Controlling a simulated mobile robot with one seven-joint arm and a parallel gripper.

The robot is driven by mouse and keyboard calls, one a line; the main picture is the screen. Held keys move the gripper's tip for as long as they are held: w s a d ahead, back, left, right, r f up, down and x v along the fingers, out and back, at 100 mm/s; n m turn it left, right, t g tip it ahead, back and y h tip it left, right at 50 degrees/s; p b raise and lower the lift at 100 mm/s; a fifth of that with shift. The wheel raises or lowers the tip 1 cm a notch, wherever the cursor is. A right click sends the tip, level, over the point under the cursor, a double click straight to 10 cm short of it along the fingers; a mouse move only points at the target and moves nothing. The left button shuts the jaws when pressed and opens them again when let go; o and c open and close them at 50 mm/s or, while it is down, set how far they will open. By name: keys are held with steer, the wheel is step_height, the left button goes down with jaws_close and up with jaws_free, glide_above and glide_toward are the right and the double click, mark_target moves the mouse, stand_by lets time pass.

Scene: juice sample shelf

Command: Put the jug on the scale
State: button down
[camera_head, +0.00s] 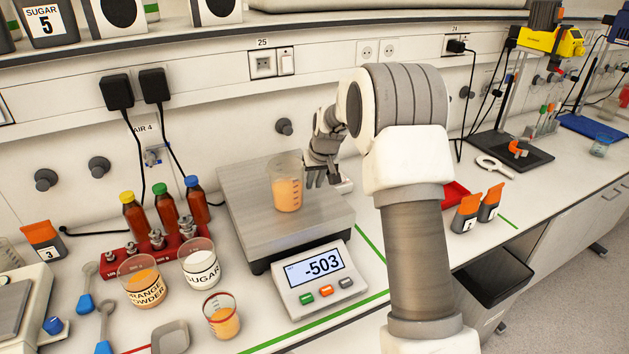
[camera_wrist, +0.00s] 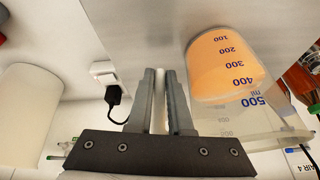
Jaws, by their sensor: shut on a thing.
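The jug (camera_head: 287,185), a clear measuring vessel with orange liquid, is upright over the metal plate of the scale (camera_head: 250,205). I cannot tell whether its base touches the plate. In the wrist view the jug (camera_wrist: 228,62) is beside my closed fingers (camera_wrist: 161,85), with blue millilitre marks showing.
In front of the scale are an orange powder beaker (camera_head: 141,281), a sugar beaker (camera_head: 199,262) and a small cup of orange liquid (camera_head: 221,315). A red tray (camera_head: 455,197) lies right of my arm.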

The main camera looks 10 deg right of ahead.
steer(key=c, duration=0.8)
jaws_free()
steer(key=shift+f, duration=0.15)
steer(key=shift+c, duration=0.2)
